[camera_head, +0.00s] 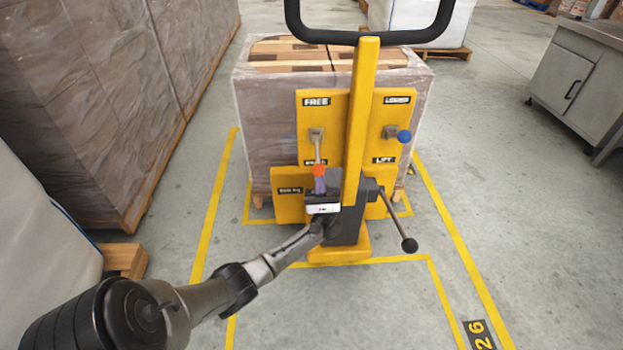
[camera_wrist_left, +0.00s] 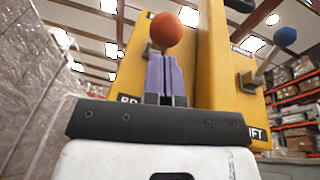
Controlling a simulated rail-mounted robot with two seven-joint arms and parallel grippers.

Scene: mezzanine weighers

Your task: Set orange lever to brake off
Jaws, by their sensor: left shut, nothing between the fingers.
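The orange lever's round knob (camera_head: 319,170) is on the left yellow panel of the pallet truck (camera_head: 357,130). Its thin shaft hangs down from a grey pivot block, with the knob toward the lower label and away from the upper FREE label (camera_head: 316,101). The lower label is partly hidden; in the left wrist view it starts with "BR". My left gripper (camera_head: 320,186) is shut and empty, its purple fingertips just below the orange knob. The left wrist view shows the fingers (camera_wrist_left: 167,76) upright beneath the orange knob (camera_wrist_left: 166,30). I cannot tell whether they touch it.
A blue-knobbed lever (camera_head: 404,136) is on the right panel, between upper and LIFT labels. A black-knobbed lever (camera_head: 409,245) sticks out lower right. A black handle loop (camera_head: 370,37) rises above. Wrapped pallet loads (camera_head: 110,80) stand left; a steel cabinet (camera_head: 580,80) stands right.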

